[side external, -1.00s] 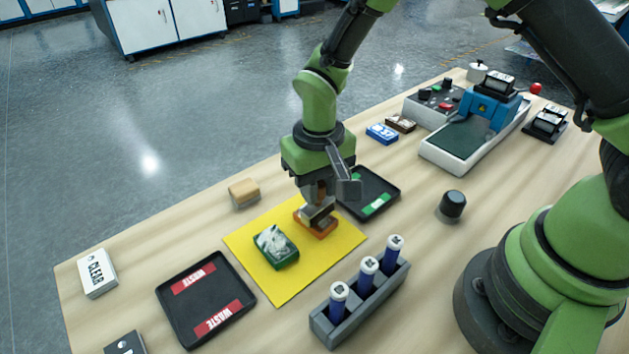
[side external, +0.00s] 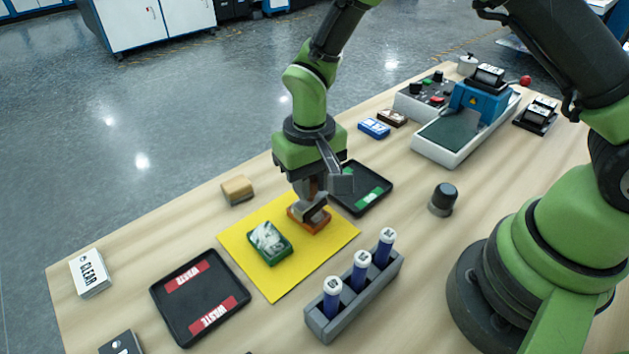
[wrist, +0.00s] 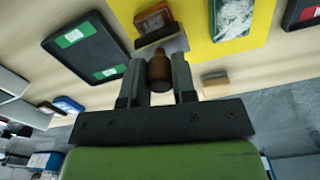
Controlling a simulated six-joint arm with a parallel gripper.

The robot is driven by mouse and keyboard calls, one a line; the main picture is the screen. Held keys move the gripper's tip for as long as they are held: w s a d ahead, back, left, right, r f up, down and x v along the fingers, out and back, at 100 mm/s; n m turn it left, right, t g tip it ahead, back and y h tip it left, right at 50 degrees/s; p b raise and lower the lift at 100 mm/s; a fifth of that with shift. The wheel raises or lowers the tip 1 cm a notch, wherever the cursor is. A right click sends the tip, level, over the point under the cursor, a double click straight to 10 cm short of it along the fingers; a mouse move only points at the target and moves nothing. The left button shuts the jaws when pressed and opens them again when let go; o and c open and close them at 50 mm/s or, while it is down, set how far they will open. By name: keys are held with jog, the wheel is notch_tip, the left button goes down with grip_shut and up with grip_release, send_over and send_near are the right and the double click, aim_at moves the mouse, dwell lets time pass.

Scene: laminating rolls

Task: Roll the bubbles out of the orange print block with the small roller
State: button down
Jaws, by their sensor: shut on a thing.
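The orange print block (side external: 319,226) lies on the yellow mat (side external: 274,286), beside the green block with a grey-white patterned top (side external: 269,243). My gripper (side external: 312,196) is above the orange block, shut on the brown handle of the small roller (side external: 311,208). The roller's head is down on or just above the orange block; I cannot tell if it touches. In the wrist view the roller handle (wrist: 160,72) is between my two fingers, and the orange block (wrist: 153,17) shows partly behind the roller head. The head hides much of the block's top, so bubbles cannot be made out.
A black tray with green labels (side external: 350,208) is close to the right of the mat, and a black WASTE tray (side external: 208,303) is left. A grey rack (side external: 345,310) with blue-handled tools stands in front. A tan block (side external: 238,190) sits behind the mat.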

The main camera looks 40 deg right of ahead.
jog(key=shift+w+a, duration=0.1)
jog(key=shift+w, duration=1.25)
jog(key=shift+s, duration=2.15)
notch_tip(320, 180, up, 6)
